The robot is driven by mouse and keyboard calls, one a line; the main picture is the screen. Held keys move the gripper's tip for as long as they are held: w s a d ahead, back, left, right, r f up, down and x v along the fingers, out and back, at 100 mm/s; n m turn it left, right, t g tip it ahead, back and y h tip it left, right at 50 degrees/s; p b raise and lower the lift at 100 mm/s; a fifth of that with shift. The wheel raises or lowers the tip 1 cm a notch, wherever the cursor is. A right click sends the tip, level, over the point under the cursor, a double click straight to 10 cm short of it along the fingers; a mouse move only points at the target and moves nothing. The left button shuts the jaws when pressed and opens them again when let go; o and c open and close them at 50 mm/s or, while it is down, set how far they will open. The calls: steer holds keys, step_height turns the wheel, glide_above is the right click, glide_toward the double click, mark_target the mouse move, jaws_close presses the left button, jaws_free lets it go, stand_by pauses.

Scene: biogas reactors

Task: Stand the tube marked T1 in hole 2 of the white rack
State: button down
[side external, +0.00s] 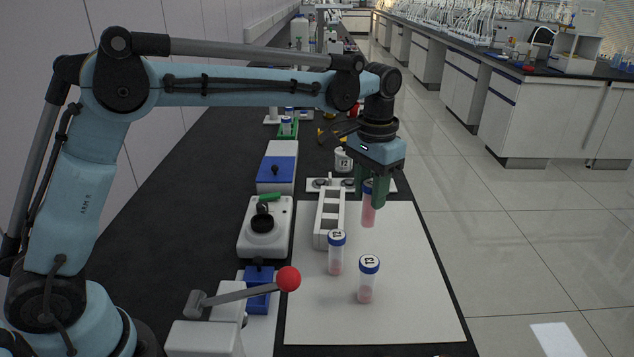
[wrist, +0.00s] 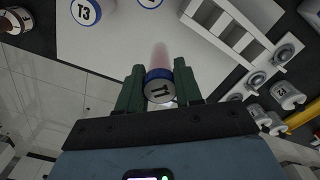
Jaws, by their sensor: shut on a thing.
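The tube marked T1 (wrist: 159,88) has a blue-rimmed cap and pink contents. My gripper (wrist: 160,88) is shut on it around the cap. In the side external view, my gripper (side external: 371,190) holds the T1 tube (side external: 369,211) upright, to the right of the white rack (side external: 320,238) and apart from it. The white rack (wrist: 247,24) has a row of square holes, which look empty; no hole numbers can be read.
Two other capped tubes stand on the white mat (side external: 400,320), a nearer one (side external: 368,282) and one (side external: 336,255) near the rack's front end. One cap reads T3 (wrist: 86,11). A red-knobbed lever (side external: 288,279) and white devices stand left. The mat's right side is clear.

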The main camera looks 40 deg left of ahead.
steer(key=shift+s+r, duration=0.1)
steer(key=shift+r, duration=0.7)
steer(key=shift+s+a+r+n, duration=0.15)
steer(key=shift+a+r+n, duration=0.1)
steer(key=shift+n, duration=0.45)
steer(key=s+a+r+n, duration=0.1)
steer(key=s+a+n, duration=0.1)
steer(key=n, duration=0.4)
glide_toward(331, 216)
steer(key=w+a+f, duration=0.2)
steer(key=shift+f+n, duration=0.3)
steer(key=shift+f, duration=1.45)
steer(key=shift+f, duration=0.15)
steer(key=c, duration=0.8)
jaws_free()
steer(key=shift+o, duration=0.2)
